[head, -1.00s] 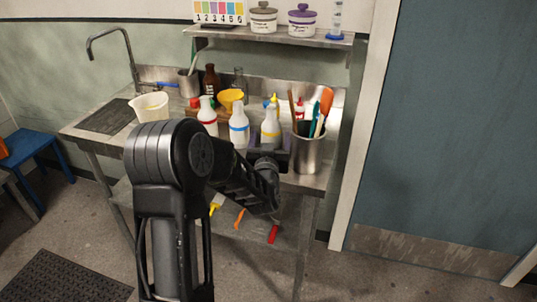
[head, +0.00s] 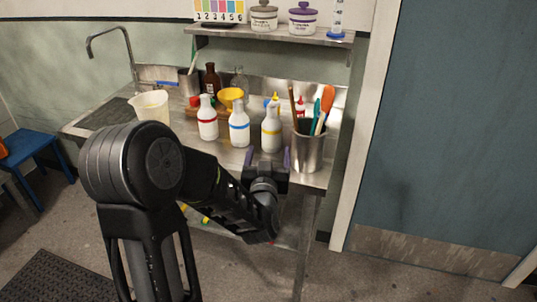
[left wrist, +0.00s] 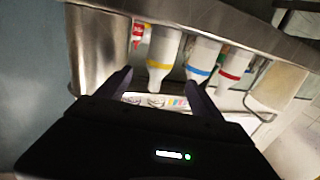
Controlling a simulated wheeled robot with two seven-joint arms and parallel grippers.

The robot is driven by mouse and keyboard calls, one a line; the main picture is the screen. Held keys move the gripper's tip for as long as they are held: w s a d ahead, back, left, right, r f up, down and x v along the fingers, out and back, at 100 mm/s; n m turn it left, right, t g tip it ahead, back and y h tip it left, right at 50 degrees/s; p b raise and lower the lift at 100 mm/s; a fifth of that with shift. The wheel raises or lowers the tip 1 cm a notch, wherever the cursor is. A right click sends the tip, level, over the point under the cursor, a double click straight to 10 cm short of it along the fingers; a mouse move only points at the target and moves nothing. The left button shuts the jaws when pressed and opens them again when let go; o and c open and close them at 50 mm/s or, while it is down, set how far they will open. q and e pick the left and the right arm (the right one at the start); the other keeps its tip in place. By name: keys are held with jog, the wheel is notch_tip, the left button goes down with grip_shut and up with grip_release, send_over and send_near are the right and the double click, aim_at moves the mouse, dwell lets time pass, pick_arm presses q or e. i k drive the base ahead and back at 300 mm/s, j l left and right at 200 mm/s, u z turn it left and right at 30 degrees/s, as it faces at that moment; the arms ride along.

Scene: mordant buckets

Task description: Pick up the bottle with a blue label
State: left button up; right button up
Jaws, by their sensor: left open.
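The bottle with a blue label (head: 239,126) is white and stands upright on the steel counter (head: 220,159), between a bottle with a red band (head: 207,120) and one with a yellow band (head: 271,130). In the left wrist view, the blue-banded bottle (left wrist: 203,58) hangs inverted in the picture, right of the yellow-banded one (left wrist: 164,50). My left gripper (head: 267,158) is open and empty at the counter's front edge, in front of the yellow-banded bottle and right of the blue one. Its fingers (left wrist: 159,82) also show in the left wrist view. My right gripper is out of view.
A steel canister of tools (head: 308,150) stands just right of my left gripper. Behind the bottles are a yellow funnel (head: 231,97) and a brown bottle (head: 210,79). A white jug (head: 151,107) is at the left. A shelf (head: 270,36) hangs above.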

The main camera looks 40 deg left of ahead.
aim_at(239, 122)
jog(key=u, duration=1.45)
